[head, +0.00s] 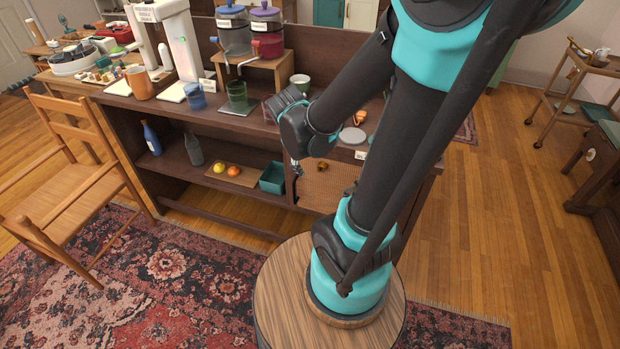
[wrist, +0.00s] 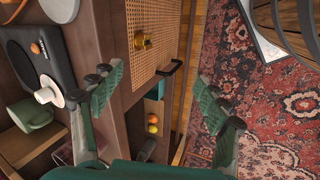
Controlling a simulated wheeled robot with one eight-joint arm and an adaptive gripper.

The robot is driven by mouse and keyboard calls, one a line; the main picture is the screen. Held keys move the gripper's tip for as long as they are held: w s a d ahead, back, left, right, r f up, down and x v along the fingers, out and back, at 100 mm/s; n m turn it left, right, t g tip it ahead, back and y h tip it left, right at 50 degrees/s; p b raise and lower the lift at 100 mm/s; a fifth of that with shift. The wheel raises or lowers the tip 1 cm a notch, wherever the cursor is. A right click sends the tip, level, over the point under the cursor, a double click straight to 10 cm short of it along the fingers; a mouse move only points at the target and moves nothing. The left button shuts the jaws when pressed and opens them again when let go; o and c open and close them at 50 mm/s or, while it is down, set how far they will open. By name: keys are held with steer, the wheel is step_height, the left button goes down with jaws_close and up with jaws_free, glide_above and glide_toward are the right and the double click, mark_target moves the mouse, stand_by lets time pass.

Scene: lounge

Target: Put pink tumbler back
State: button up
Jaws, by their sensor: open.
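I cannot make out a pink tumbler in either view. My gripper (head: 297,170) hangs in front of the dark wooden cabinet (head: 150,112), near the woven-panel door (head: 322,188). In the wrist view my gripper (wrist: 160,98) has its two green-padded fingers spread wide, with nothing between them. Behind that gap are the cabinet front and a dark bar handle (wrist: 172,68). A green glass (head: 237,94), a blue cup (head: 195,97) and an orange cup (head: 139,83) stand on the cabinet top. My arm hides part of the top.
Two lidded dispensers (head: 267,32) stand on a wooden riser. A pale green mug (head: 300,82) is near my arm. The lower shelf holds bottles (head: 193,149), fruit (head: 219,168) and a teal box (head: 272,178). A wooden chair (head: 65,190) stands left. Wooden floor (head: 500,200) is clear at right.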

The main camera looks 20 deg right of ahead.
steer(key=s+a+f+m+y, duration=0.1)
steer(key=s+f+m+y, duration=0.1)
steer(key=s+m, duration=0.5)
steer(key=shift+a+m+y, duration=0.15)
steer(key=shift+m+y, duration=0.45)
steer(key=shift+m, duration=0.1)
steer(key=shift+f, duration=0.1)
stand_by(0.3)
